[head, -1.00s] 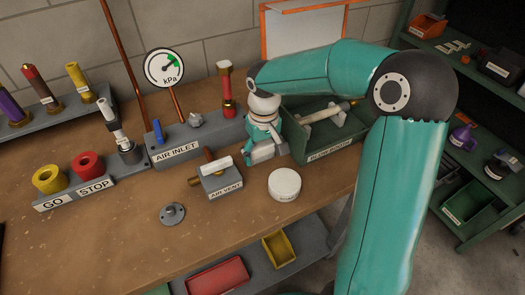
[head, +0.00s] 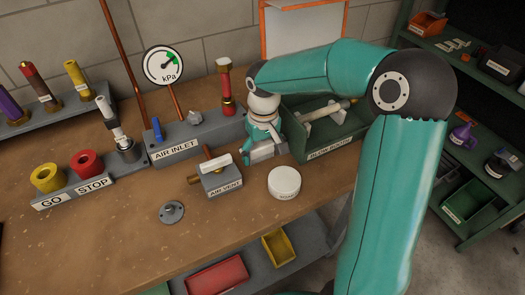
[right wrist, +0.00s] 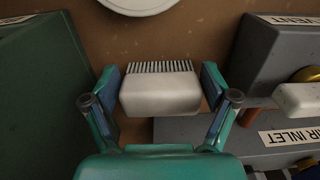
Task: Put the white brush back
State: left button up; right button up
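The white brush (right wrist: 160,92), a pale block with a row of dark bristles, lies on the brown bench between the fingers of my right gripper (right wrist: 160,88) in the right wrist view. The fingers are open on either side of it, with narrow gaps visible. In the head view, the brush (head: 263,152) shows as a pale block under my right gripper (head: 262,150), partly hidden by it. It is just left of the green labelled bin (head: 350,143). My left gripper is out of view.
The bin holds a pale rod-like object on supports. The AIR INLET block (head: 175,150) stands to the left, the AIR VENT block (head: 222,184) in front. A round white tin (head: 284,181) is close by. The bench's front left is mostly clear.

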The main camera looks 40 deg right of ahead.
aim_at(263, 147)
jog(key=shift+o, duration=1.4)
jog(key=shift+r+p, duration=3.2)
jog(key=shift+r, duration=0.8)
